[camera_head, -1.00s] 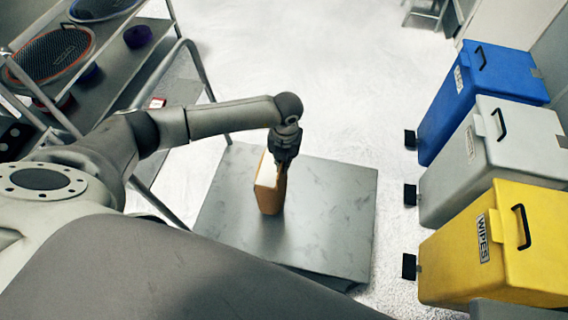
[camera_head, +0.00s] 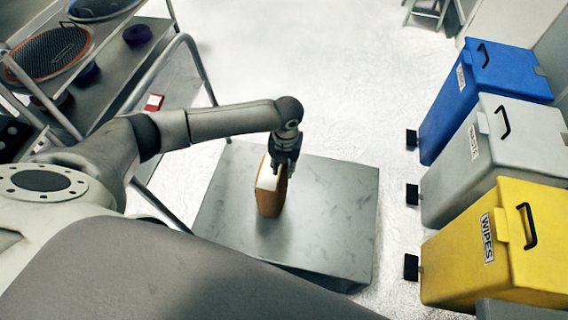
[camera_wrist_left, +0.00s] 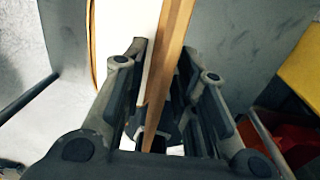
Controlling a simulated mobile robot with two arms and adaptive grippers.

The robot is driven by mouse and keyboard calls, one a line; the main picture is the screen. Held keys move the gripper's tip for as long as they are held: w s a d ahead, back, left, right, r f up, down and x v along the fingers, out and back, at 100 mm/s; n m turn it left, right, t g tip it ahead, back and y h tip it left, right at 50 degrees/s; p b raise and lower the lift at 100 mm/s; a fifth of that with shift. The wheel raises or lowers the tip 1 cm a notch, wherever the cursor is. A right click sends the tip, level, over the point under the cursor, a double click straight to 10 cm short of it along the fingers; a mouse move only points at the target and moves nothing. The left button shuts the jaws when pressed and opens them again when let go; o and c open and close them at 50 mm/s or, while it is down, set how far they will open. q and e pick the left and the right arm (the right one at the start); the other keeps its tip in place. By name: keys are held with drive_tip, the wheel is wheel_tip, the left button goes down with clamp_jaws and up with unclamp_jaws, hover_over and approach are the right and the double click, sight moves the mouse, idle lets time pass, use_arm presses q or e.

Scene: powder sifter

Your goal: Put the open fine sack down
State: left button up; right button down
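The open fine sack (camera_head: 269,196) is orange-brown with a white upper part. It appears upright over the grey metal table (camera_head: 330,230); whether its base touches is unclear. My left gripper (camera_head: 284,165) points down at its top right side. In the left wrist view, the sack's white part (camera_wrist_left: 125,40) and brown edge strip (camera_wrist_left: 172,50) run between and beside the fingers (camera_wrist_left: 163,55). The fingertips lie close around the brown strip, but I cannot tell whether they press on it. My right gripper is not in view.
Blue (camera_head: 478,95), grey (camera_head: 490,160) and yellow (camera_head: 495,250) lidded bins stand at the right. A rack (camera_head: 120,70) with sieves stands at the left. The table is bare to the right of the sack, with pale floor beyond.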

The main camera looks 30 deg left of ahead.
use_arm(q)
drive_tip(key=shift+r, duration=0.15)
wheel_tip(320, 180, up, 12)
drive_tip(key=shift+d, duration=0.2)
idle(0.7)
